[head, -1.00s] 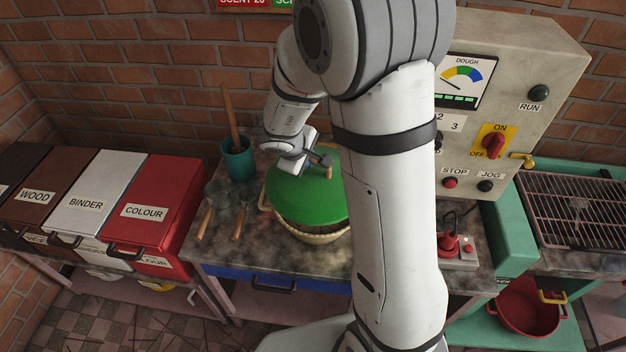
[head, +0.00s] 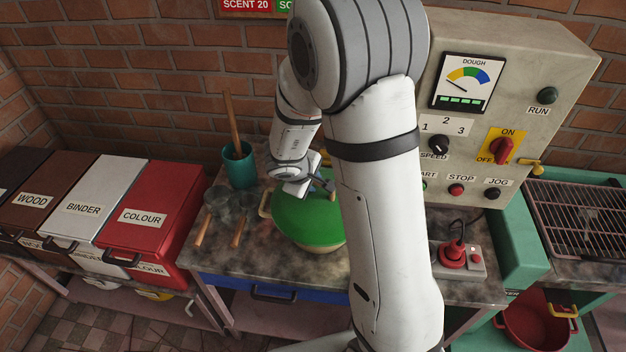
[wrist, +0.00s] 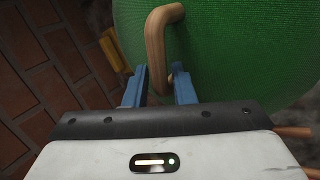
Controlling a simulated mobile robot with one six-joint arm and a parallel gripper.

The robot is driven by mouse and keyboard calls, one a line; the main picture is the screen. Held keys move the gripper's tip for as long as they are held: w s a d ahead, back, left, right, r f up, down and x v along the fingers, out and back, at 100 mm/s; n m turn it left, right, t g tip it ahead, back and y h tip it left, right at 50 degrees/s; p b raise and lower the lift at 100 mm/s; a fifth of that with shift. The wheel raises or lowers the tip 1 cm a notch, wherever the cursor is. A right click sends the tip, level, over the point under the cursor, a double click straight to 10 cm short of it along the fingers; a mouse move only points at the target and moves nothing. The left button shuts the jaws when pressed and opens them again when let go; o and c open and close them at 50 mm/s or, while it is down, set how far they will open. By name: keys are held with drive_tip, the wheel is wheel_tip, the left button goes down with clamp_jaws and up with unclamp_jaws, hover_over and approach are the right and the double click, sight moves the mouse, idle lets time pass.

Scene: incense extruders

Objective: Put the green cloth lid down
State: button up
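The green cloth lid (head: 308,222), a dome with a wooden arched handle, sits over a pale woven bowl (head: 322,250) on the bench. It fills much of the wrist view (wrist: 240,50). My gripper (head: 325,186) is over the top of the lid. Part of the lid's right side is hidden by my arm in the head view. Whether the rim touches the bowl all around is hard to see.
Left of the bowl are a teal pot (head: 240,167) with a wooden stick and two wooden-handled tools (head: 238,234). Labelled bins, including a red one (head: 150,218), stand further left. The control panel (head: 480,110) and a red-knobbed switch box (head: 457,257) are on the right.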

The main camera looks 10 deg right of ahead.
drive_tip(key=shift+o, duration=1)
drive_tip(key=shift+r, duration=0.1)
drive_tip(key=s+a+r+m+t+y+p, duration=0.1)
drive_tip(key=s+a+r+t+y+p, duration=0.25)
drive_tip(key=r, duration=0.85)
drive_tip(key=a+r+m+t+y+p, duration=0.15)
drive_tip(key=a+r+y, duration=0.35)
drive_tip(key=r, duration=0.7)
drive_tip(key=s+d+m+g+h, duration=0.2)
drive_tip(key=s+d+m, duration=0.1)
drive_tip(key=s, duration=0.7)
drive_tip(key=s+d+m+g+h, duration=0.1)
drive_tip(key=s+d+m+g, duration=0.2)
drive_tip(key=s, duration=0.7)
drive_tip(key=shift+d+m+g+h, duration=0.3)
drive_tip(key=shift+d+m+h, duration=0.05)
drive_tip(key=shift+d, duration=0.9)
